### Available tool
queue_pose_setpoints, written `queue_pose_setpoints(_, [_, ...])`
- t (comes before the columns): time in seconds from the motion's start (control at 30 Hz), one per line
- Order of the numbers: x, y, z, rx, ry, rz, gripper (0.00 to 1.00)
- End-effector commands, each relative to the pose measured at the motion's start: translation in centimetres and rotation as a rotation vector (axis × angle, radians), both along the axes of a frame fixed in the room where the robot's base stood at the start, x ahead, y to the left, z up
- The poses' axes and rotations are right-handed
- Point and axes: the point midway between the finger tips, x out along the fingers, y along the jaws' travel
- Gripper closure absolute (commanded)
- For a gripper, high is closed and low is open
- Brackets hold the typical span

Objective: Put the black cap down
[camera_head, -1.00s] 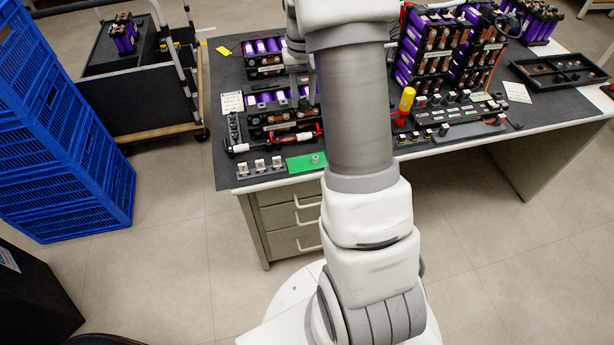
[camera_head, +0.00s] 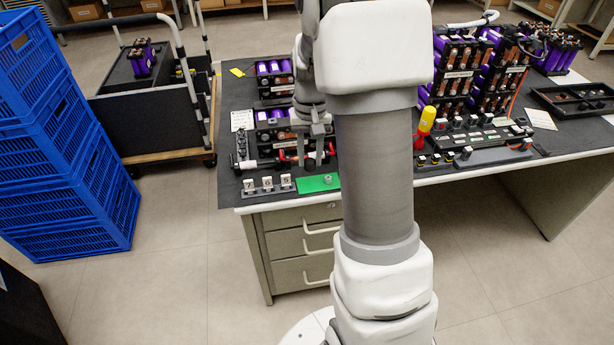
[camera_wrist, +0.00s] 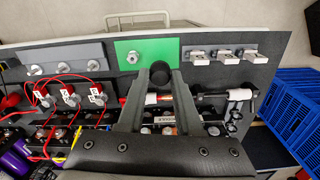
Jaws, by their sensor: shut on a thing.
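The black cap (camera_wrist: 160,72) is held between the two fingertips of my gripper (camera_wrist: 160,80) in the wrist view. In the head view my gripper (camera_head: 314,150) points down over the front left part of the bench; the cap cannot be made out there. A green mat (camera_wrist: 168,46) lies just beyond the cap in the wrist view, at the bench's front edge. It also shows in the head view (camera_head: 312,186). A small metal hex piece (camera_wrist: 132,57) stands on the mat. The gap between the cap and the surface below is unclear.
Numbered blocks (camera_head: 267,186) sit left of the mat in the head view. A red-and-white tool (camera_head: 262,162) lies behind them. Battery modules (camera_head: 270,120) stand farther back, with a yellow-and-red screwdriver (camera_head: 425,125) to the right. Blue crates (camera_head: 65,150) stand on the floor left.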

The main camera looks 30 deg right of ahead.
Motion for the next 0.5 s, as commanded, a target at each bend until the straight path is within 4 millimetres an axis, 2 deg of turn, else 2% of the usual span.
queue_pose_setpoints(0.1, [-0.3,1.0,-0.7,0.0,0.0,0.001,1.0])
queue_pose_setpoints(0.23, [-0.4,1.2,-1.5,0.0,0.001,-0.001,1.0])
queue_pose_setpoints(0.4, [-0.4,1.1,-4.1,0.0,0.003,0.0,1.0])
queue_pose_setpoints(0.5, [-0.4,1.1,-4.8,-0.001,0.0,0.0,1.0])
